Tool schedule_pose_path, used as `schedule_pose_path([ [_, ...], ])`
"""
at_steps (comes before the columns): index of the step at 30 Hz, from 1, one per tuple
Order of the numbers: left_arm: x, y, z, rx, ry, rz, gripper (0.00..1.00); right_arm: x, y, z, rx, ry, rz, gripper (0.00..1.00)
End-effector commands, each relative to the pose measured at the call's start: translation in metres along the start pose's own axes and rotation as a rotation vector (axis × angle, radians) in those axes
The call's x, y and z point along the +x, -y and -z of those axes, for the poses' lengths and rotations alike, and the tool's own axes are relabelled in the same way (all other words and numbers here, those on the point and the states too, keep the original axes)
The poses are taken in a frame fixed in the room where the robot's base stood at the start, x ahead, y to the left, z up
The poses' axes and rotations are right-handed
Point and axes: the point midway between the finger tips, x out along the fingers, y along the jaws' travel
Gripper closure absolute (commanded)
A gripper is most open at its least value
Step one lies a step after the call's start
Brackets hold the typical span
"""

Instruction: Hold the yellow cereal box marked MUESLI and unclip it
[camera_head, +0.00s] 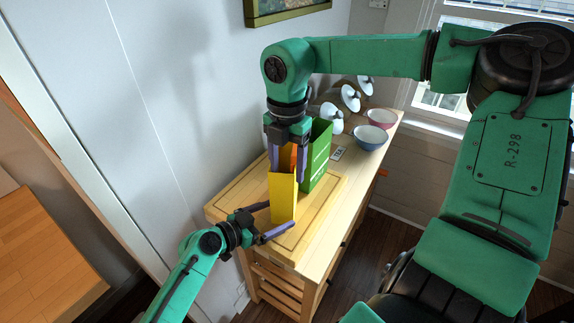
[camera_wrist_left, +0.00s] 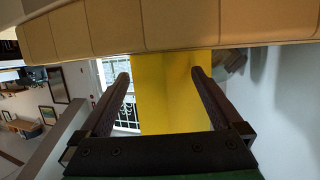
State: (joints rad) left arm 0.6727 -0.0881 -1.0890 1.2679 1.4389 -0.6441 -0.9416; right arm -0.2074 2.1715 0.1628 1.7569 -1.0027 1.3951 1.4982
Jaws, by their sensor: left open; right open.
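The yellow cereal box (camera_head: 283,197) stands upright on the wooden board (camera_head: 237,192); its MUESLI lettering cannot be read here. An orange part (camera_head: 288,157) shows at its top, partly hidden by my right gripper; I cannot tell if it is the clip. My left gripper (camera_head: 278,215) is open low at the box, one finger on each side. In the left wrist view the yellow box (camera_wrist_left: 163,100) fills the gap between the open fingers (camera_wrist_left: 160,76). My right gripper (camera_head: 287,171) is open, pointing down, with its fingers either side of the orange part.
A green box (camera_head: 318,155) stands close behind the yellow one. A blue bowl (camera_head: 370,138), a pink bowl (camera_head: 382,118) and several white-and-dark round items (camera_head: 350,98) are farther back on the wooden cart (camera_head: 330,215). A wall runs along the left.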

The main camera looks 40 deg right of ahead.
Motion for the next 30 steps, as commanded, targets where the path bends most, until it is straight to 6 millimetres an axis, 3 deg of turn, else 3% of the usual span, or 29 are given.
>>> schedule_pose_path([
  [6, 0.0008, 0.0004, -0.0002, 0.000, 0.000, 0.001, 0.00, 0.0000, 0.0000, 0.0001, 0.000, 0.000, 0.000, 0.36],
  [7, 0.0008, 0.0004, -0.0002, 0.000, 0.000, 0.001, 0.04, 0.0000, 0.0000, 0.0001, 0.000, 0.000, 0.000, 0.36],
  [9, 0.0007, 0.0004, -0.0002, 0.000, 0.000, 0.001, 0.31, 0.0000, 0.0000, 0.0001, 0.000, 0.000, 0.000, 0.36],
  [13, 0.0006, 0.0005, -0.0002, 0.000, 0.000, 0.001, 0.40, 0.0000, 0.0000, 0.0002, 0.000, 0.000, 0.000, 0.36],
  [16, 0.0005, 0.0006, -0.0001, -0.001, 0.000, 0.001, 0.40, 0.0000, 0.0001, 0.0002, 0.000, 0.000, 0.000, 0.36],
  [17, 0.0005, 0.0006, -0.0001, -0.001, 0.000, 0.001, 0.13, 0.0000, 0.0001, 0.0003, -0.001, 0.000, 0.001, 0.36],
  [21, 0.0005, 0.0007, 0.0000, -0.001, 0.000, 0.002, 0.67, 0.0001, 0.0001, 0.0003, -0.001, -0.001, 0.001, 0.36],
  [24, 0.0004, 0.0007, 0.0000, -0.001, 0.000, 0.002, 1.00, 0.0001, 0.0002, 0.0003, -0.001, -0.001, 0.001, 0.36],
  [30, 0.0004, 0.0008, 0.0000, -0.001, -0.001, 0.002, 1.00, 0.0002, 0.0003, 0.0005, -0.001, -0.001, 0.001, 0.36],
])
